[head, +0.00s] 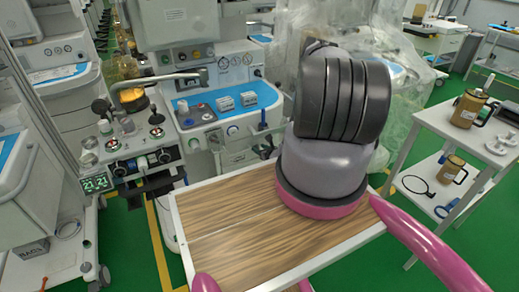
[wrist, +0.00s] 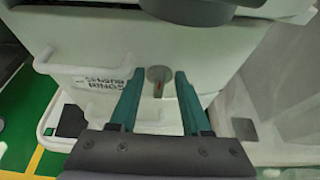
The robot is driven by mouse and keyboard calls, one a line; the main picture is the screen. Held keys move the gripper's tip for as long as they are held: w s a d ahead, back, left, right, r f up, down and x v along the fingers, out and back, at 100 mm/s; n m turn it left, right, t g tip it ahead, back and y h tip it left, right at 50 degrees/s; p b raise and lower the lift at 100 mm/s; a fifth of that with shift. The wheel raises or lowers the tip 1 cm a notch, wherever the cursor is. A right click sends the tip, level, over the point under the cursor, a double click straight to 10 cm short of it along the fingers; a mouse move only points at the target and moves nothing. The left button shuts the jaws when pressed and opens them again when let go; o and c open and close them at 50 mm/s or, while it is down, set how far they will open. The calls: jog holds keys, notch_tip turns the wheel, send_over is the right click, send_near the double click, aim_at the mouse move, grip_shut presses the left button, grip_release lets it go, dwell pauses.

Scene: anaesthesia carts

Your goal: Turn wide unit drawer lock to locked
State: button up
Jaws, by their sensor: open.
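The drawer lock is a round grey knob (wrist: 158,74) with a slot-like mark running roughly up and down, on a pale drawer front (wrist: 110,48) in the wrist view. My gripper (wrist: 160,82) is open, with its two green fingers to the left and right of the knob. No contact between the fingers and the knob can be made out. A pale bar handle (wrist: 62,68) and a dark printed label (wrist: 103,84) are left of the knob. The head view shows neither my gripper nor the lock clearly.
In the head view, a wood-topped table (head: 225,225) stands in front, partly behind my arm. Anaesthesia machines (head: 215,95) fill the left and middle. A white shelf cart (head: 440,125) with brown jugs stands at right. Green floor shows between them.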

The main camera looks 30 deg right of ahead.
grip_shut()
jog(key=shift+d, duration=0.1)
dwell(0.3)
jog(key=shift+d+f+m+y, duration=0.1)
jog(key=shift+d+m+y, duration=0.25)
jog(key=shift+m+y, duration=0.65)
jog(key=m+t+y, duration=0.1)
jog(key=m, duration=0.2)
jog(key=d+f+m+t+y, duration=0.1)
jog(key=m+y, duration=0.1)
jog(key=m, duration=0.2)
jog(key=f+m+y, duration=0.1)
jog(key=m+y, duration=0.1)
jog(key=m, duration=0.2)
jog(key=shift+d+f+t, duration=0.15)
jog(key=shift+d+t, duration=0.15)
jog(key=shift+t, duration=0.1)
jog(key=shift+m, duration=0.4)
